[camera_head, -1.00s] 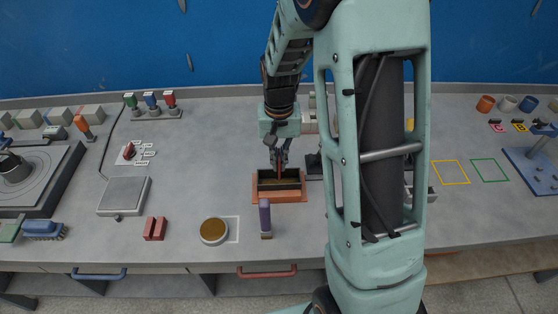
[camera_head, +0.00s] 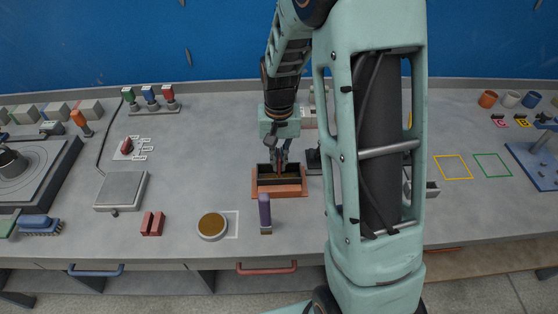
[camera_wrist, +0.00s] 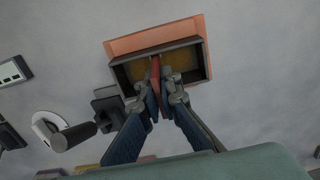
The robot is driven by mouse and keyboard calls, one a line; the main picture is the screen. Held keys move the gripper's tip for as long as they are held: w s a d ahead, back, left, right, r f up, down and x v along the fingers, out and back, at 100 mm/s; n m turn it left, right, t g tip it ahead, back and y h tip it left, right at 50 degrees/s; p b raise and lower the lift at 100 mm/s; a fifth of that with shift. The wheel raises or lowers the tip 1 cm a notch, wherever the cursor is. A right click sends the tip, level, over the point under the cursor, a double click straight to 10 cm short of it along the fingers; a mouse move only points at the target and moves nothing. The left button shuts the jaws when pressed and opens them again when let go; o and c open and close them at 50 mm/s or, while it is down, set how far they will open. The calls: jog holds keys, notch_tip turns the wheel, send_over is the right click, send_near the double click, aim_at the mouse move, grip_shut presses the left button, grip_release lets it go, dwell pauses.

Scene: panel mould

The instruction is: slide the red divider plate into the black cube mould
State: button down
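The black cube mould (camera_head: 297,181) is an open rectangular box on an orange-red base at the middle of the bench. It also shows at the top of the wrist view (camera_wrist: 207,60), with a yellowish-brown floor. My gripper (camera_head: 280,160) points down over it. In the wrist view my gripper (camera_wrist: 163,93) is shut on the red divider plate (camera_wrist: 155,70), which stands on edge between the fingers. The plate's far end reaches over or into the mould's opening, near the middle of its length. Whether its lower edge sits in a slot is hidden.
A purple-handled tool (camera_head: 265,212) stands in front of the mould, with a round brown-filled dish (camera_head: 212,225) left of it. A dark item (camera_head: 313,161) stands close right of the mould. My arm hides the bench beyond.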

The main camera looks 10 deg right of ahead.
jog(key=shift+f+b, duration=0.9)
jog(key=shift+f, duration=0.35)
jog(key=c, duration=2.1)
grip_release()
notch_tip(320, 180, up, 12)
jog(key=shift+r, duration=0.1)
